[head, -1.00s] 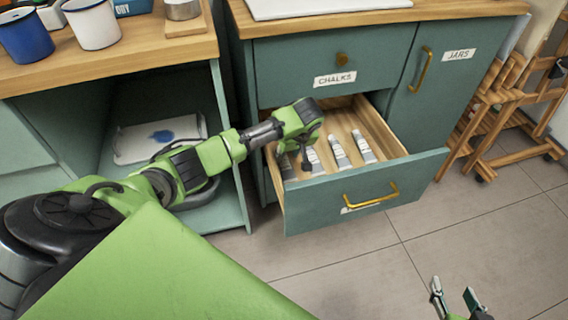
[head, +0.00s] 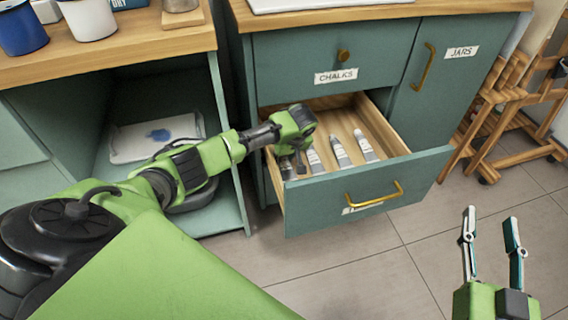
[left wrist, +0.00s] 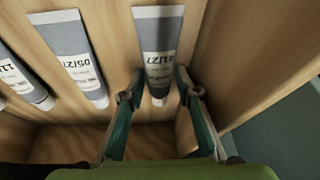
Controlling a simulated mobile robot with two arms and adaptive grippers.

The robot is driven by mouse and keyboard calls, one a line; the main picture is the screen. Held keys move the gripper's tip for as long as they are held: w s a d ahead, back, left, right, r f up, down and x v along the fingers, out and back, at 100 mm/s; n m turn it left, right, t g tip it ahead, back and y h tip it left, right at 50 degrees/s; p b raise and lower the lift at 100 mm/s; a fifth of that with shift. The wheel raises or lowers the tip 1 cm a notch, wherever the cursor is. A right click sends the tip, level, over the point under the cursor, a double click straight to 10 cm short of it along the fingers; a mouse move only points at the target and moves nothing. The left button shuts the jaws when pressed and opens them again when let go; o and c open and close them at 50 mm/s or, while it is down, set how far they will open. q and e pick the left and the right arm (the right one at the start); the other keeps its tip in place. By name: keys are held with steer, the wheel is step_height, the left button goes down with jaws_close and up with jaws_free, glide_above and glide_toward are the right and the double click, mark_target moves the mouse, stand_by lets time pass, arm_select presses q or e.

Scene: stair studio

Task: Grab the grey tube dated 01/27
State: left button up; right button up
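The grey tube dated 01/27 (left wrist: 158,40) lies in the open drawer, its cap end toward my left gripper in the left wrist view. My left gripper (left wrist: 160,80) is open, with one finger on each side of the tube's narrow end; I cannot tell whether they touch it. In the head view my left gripper (head: 297,172) reaches down into the left part of the drawer (head: 365,192) and partly hides the leftmost tube (head: 286,166). My right gripper (head: 491,222) is open and empty, over the floor at the lower right.
A grey tube dated 05/27 (left wrist: 75,50) lies beside it, with another (left wrist: 20,75) whose label starts with 11. Further tubes (head: 340,151) lie to the right in the head view. A drawer wall (left wrist: 255,60) stands close beside the 01/27 tube.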

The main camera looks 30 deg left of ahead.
arm_select(q)
steer(key=c, duration=0.7)
steer(key=shift+c, duration=0.4)
